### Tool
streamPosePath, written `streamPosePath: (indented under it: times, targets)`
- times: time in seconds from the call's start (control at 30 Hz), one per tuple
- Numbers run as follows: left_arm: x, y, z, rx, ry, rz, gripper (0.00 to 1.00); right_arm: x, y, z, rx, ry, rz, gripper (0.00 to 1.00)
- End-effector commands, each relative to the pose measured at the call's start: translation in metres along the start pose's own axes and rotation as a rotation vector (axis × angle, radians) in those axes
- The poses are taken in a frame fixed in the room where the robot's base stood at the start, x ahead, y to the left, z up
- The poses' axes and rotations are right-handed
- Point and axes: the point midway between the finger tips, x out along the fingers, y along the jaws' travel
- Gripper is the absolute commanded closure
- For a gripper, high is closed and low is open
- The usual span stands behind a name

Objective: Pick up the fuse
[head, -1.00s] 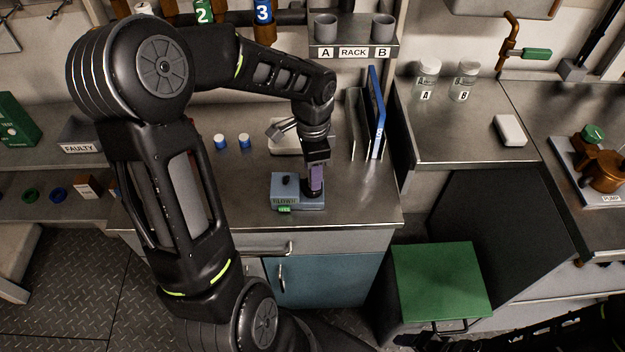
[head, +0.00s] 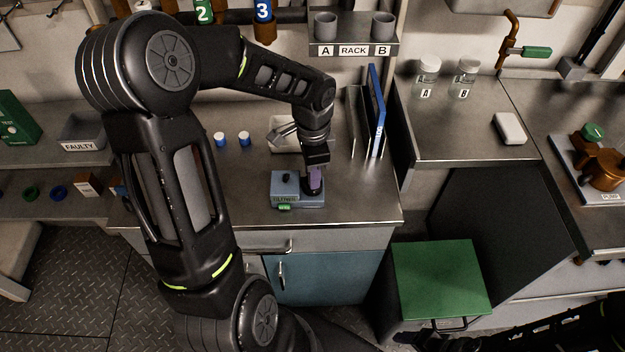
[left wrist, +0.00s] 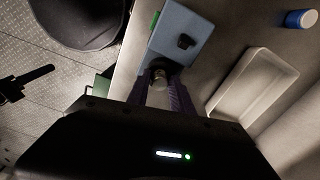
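The small blue-grey box (head: 286,190) stands near the counter's front edge, with a dark knob on top and a green tag at its front; its label is too small to read surely. My left gripper (head: 314,184) points down over the box's right end. In the left wrist view, its purple-sided fingers (left wrist: 160,90) stand close on both sides of a small metal-capped cylinder, seemingly the fuse (left wrist: 159,77), at the end of the box (left wrist: 182,38). The fingers look shut on it; its lower part is hidden. My right gripper is not clearly in view.
Two blue-and-white cylinders (head: 220,139) (head: 244,139) stand behind the box. A pale tray (head: 284,148) lies behind the gripper, and a blue binder (head: 376,112) stands at the right. A grey FAULTY bin (head: 80,132) is at the left.

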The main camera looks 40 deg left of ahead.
Motion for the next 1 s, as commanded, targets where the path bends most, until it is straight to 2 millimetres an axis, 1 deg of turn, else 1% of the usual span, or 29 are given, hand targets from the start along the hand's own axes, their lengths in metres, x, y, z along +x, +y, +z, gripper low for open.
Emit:
streamPosePath:
  times: [0.03,0.3,0.8,0.93,1.0]
  targets:
    - [0.000,0.000,0.000,0.000,0.000,0.000,0.78,0.000,0.000,0.000,0.000,0.000,0.000,0.31]
    - [0.000,0.000,0.000,0.000,0.000,0.000,1.00,0.000,0.000,0.000,0.000,0.000,0.000,0.31]
    - [-0.001,0.000,0.000,0.000,0.000,-0.001,1.00,0.000,0.000,0.000,0.000,0.000,0.000,0.31]
    - [-0.009,-0.001,-0.001,0.001,0.001,-0.003,1.00,0.001,0.000,0.000,0.000,0.000,0.000,0.31]
    - [-0.018,-0.001,-0.001,0.001,0.002,-0.005,1.00,0.002,0.001,0.000,0.000,0.001,0.000,0.31]
